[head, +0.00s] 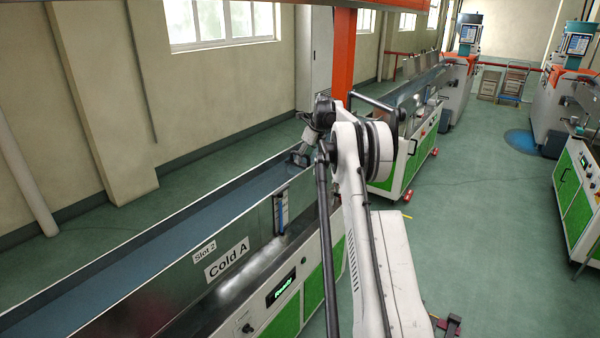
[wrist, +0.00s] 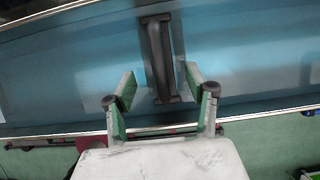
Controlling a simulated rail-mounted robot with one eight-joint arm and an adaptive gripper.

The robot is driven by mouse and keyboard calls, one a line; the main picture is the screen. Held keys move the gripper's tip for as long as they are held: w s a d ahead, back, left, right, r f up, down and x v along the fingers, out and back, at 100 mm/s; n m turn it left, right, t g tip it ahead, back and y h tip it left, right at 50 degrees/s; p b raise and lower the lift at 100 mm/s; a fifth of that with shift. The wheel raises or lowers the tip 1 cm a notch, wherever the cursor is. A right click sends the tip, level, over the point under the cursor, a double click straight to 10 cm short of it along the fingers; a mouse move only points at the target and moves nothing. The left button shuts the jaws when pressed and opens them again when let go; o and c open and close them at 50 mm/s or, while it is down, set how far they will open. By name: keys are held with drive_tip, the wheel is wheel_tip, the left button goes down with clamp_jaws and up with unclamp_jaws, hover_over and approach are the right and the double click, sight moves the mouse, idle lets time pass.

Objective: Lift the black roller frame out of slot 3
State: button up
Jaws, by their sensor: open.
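The black roller frame (wrist: 154,48) lies across the blue water trough in the wrist view, running from the far wall towards the near rim. My gripper (wrist: 160,82) is open, its two green-and-grey fingers spread on either side of the frame's near end. The fingers look apart from the frame; how far above it they are, I cannot tell. In the head view my gripper (head: 308,146) is over the far end of the trough, partly hidden by my white arm. A small dark shape just under it may be the frame. No slot 3 label shows.
The long trough (head: 140,256) bears "Slot 2" (head: 204,251) and "Cold A" (head: 227,259) signs on its near wall. A blue-and-white gauge (head: 281,212) stands on that wall. An orange post (head: 343,56) rises behind my arm. Green floor at right is open.

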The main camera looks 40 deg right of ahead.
sight(300, 166)
drive_tip(key=shift+p+x, duration=0.6)
drive_tip(key=shift+x, duration=2.45)
drive_tip(key=shift+d, duration=0.15)
drive_tip(key=shift+w+r, duration=0.1)
clamp_jaws()
